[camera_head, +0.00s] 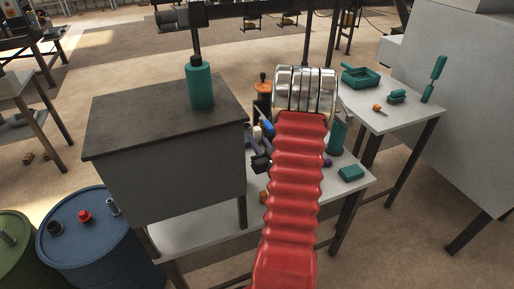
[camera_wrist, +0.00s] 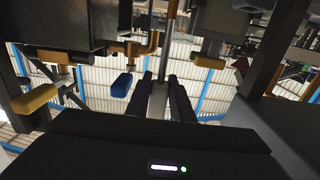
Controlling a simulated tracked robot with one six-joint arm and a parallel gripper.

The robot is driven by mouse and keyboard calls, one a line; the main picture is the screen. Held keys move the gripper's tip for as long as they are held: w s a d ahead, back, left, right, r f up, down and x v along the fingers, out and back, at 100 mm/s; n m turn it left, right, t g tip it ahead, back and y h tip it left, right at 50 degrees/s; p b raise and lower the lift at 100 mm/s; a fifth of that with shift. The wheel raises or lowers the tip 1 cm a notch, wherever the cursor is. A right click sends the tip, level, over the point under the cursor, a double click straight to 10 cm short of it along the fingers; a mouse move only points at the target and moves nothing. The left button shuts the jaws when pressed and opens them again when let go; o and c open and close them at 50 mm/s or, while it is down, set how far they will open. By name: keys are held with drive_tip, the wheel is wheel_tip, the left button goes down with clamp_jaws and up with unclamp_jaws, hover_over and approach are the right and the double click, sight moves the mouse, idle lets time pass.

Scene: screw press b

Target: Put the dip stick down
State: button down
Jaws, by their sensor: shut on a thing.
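My gripper (camera_wrist: 162,100) shows in the wrist view as two dark fingers, closed on a pale, narrow upright thing. That thing appears to be the dip stick (camera_wrist: 158,98), and a grey rod runs up in line with it to the top of the picture. I cannot tell whether that rod is part of it. In the head view my red, ribbed arm with its silver rings hides most of the gripper and the stick. Small dark, blue and white parts show just left of the arm, above the low white table (camera_head: 190,236). I cannot tell there whether the stick touches anything.
A grey cabinet (camera_head: 165,112) with a teal cylinder (camera_head: 200,86) stands left of my arm. A teal block (camera_head: 351,173) lies on the white table. A right table holds a teal tray (camera_head: 361,76) and smaller parts. A blue barrel (camera_head: 88,245) stands at lower left.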

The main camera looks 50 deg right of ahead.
drive_tip(key=shift+f, duration=1.85)
drive_tip(key=c, duration=1.6)
unclamp_jaws()
drive_tip(key=shift+o, duration=0.2)
drive_tip(key=v, duration=1.4)
drive_tip(key=shift+d, duration=0.2)
drive_tip(key=shift+s+f, duration=0.15)
